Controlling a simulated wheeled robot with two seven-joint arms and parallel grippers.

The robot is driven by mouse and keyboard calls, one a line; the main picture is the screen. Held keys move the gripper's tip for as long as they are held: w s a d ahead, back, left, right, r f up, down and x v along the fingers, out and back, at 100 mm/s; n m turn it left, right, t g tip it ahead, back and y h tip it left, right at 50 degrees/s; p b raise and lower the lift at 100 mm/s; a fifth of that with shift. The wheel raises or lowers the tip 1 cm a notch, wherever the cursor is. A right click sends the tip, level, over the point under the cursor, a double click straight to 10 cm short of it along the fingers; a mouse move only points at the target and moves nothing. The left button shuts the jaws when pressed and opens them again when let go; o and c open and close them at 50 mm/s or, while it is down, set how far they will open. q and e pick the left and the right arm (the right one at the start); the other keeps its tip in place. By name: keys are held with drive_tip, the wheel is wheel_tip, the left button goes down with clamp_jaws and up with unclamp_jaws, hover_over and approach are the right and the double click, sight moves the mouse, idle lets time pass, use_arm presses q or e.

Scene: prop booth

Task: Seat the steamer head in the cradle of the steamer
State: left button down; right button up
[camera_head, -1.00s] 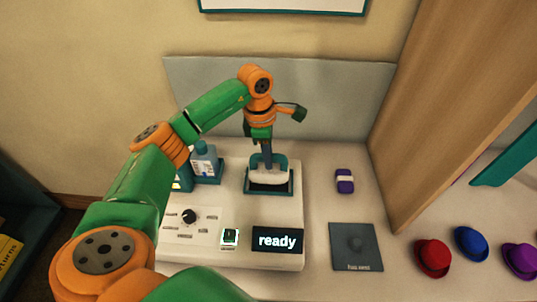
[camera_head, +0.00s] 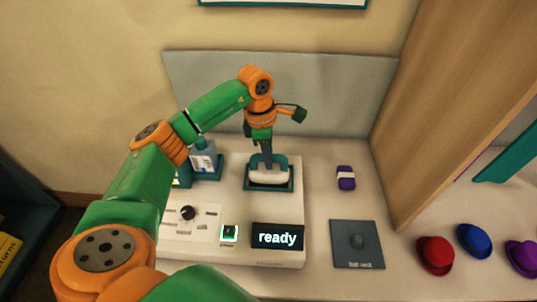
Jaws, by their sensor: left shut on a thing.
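The steamer is a pale console (camera_head: 210,255) with a dark teal cradle (camera_head: 291,186) at its back right. A white steamer head (camera_head: 268,176) shows within the cradle's outline, below my left gripper (camera_head: 266,152). My left gripper points down and is shut on the steamer head's dark upper part. The dark floor of the cradle shows in front of the head; I cannot tell whether the head touches it. My right gripper is not in view.
The console carries a knob (camera_head: 188,213), a lit power button (camera_head: 229,233) and a display (camera_head: 277,236) reading "ready". A bottle (camera_head: 204,158) stands left of the cradle. A purple item (camera_head: 346,177), a dark pad (camera_head: 357,258) and small hats (camera_head: 435,255) lie right.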

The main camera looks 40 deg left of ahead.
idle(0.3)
use_arm(q)
drive_tip(key=shift+f+b, duration=0.45)
drive_tip(key=shift+f, duration=0.15)
drive_tip(key=c, duration=0.7)
unclamp_jaws()
drive_tip(key=shift+r, duration=0.1)
drive_tip(key=shift+r, duration=0.3)
drive_tip(key=r, duration=0.2)
drive_tip(key=r+b, duration=0.1)
drive_tip(key=r, duration=0.3)
drive_tip(key=shift+s+a+r, duration=0.2)
drive_tip(key=shift+s+a, duration=0.05)
drive_tip(key=shift+a, duration=0.05)
